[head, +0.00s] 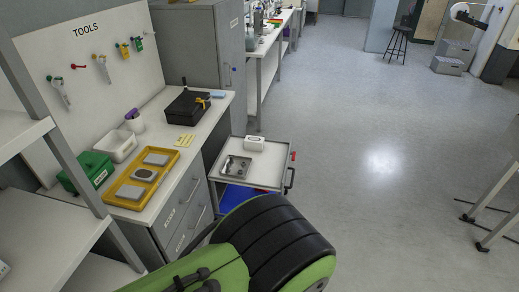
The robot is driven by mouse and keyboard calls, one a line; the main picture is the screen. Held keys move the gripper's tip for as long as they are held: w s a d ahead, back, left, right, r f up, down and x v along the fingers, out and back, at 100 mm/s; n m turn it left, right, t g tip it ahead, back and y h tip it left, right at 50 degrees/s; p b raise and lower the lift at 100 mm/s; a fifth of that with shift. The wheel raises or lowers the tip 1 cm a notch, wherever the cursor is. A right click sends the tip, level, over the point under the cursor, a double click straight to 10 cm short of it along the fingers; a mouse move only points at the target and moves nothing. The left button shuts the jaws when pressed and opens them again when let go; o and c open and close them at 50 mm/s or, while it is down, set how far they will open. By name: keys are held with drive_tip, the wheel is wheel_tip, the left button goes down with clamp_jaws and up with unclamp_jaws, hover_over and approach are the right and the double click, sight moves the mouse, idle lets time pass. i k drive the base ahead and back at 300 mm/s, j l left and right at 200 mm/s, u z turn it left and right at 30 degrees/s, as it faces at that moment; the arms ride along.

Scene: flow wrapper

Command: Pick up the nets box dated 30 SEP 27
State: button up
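No nets box with a readable date shows in the head view. A small white box (255,142) sits on the back of the trolley's top; its marking is too small to read, so I cannot tell whether it is a nets box. A white thing (3,269) at the left edge, on the lower shelf, is mostly cut off. My green and black arm fills the bottom middle of the view. My gripper is not in view.
A trolley (262,180) with a metal tray (235,167) stands beside the workbench (160,200). The bench holds a yellow tray (125,203), a green box (98,168) and a black case (187,107). White shelves (50,225) stand at left.

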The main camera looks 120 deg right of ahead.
sight(255, 144)
drive_tip(key=z, duration=4.3)
drive_tip(key=i+l+z, duration=0.35)
drive_tip(key=l, duration=0.15)
drive_tip(key=i+l+z, duration=0.7)
drive_tip(key=i+l, duration=0.15)
drive_tip(key=i, duration=0.45)
drive_tip(key=i+l+z, duration=0.1)
drive_tip(key=i, duration=0.5)
drive_tip(key=i+j+u, duration=0.1)
drive_tip(key=i+u, duration=0.35)
drive_tip(key=i, duration=0.4)
drive_tip(key=i+l+u, duration=0.2)
drive_tip(key=i+u, duration=0.25)
drive_tip(key=i, duration=0.4)
drive_tip(key=i+u, duration=0.2)
drive_tip(key=i, duration=0.25)
drive_tip(key=i+l+u, duration=0.2)
drive_tip(key=i, duration=0.2)
drive_tip(key=i+u, duration=0.2)
drive_tip(key=i, duration=0.25)
drive_tip(key=i+u, duration=0.2)
drive_tip(key=u, duration=0.25)
drive_tip(key=i+u, duration=0.15)
drive_tip(key=u, duration=0.3)
drive_tip(key=i+l+u, duration=0.1)
drive_tip(key=u, duration=0.35)
drive_tip(key=i+l+u, duration=0.2)
drive_tip(key=u, duration=0.25)
drive_tip(key=i+l+u, duration=0.15)
drive_tip(key=u, duration=0.3)
